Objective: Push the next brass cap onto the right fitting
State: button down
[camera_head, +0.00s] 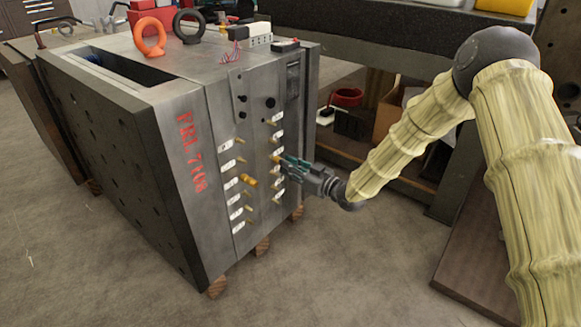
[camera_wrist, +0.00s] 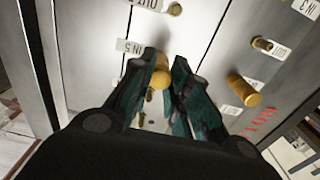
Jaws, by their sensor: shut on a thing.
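My gripper (camera_head: 284,160) is at the right column of fittings on the side of the grey mould base (camera_head: 150,145). In the wrist view its dark green fingers (camera_wrist: 166,60) are shut on a brass cap (camera_wrist: 160,72), beside a label reading "IN 5". The cap is at the panel face; whether it sits on a fitting there I cannot tell, as the fingers hide part of it. Another brass cap (camera_wrist: 243,90) sticks out from the other column and also shows in the head view (camera_head: 248,180). A brass fitting (camera_wrist: 175,9) stands by an "OUT" label.
An orange lifting ring (camera_head: 149,36), a black ring (camera_head: 188,25) and a white connector block (camera_head: 258,36) are on top of the mould base. A workbench (camera_head: 400,55) stands behind my arm. Bare floor lies in front.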

jog(key=shift+x, duration=0.75)
dwell(0.5)
jog(key=c, duration=0.9)
grip_release()
jog(key=shift+s+d, duration=0.1)
jog(key=p+v, duration=0.3)
jog(key=v, duration=0.3)
jog(key=shift+s+d, duration=0.25)
jog(key=shift+d, duration=0.05)
dwell(0.4)
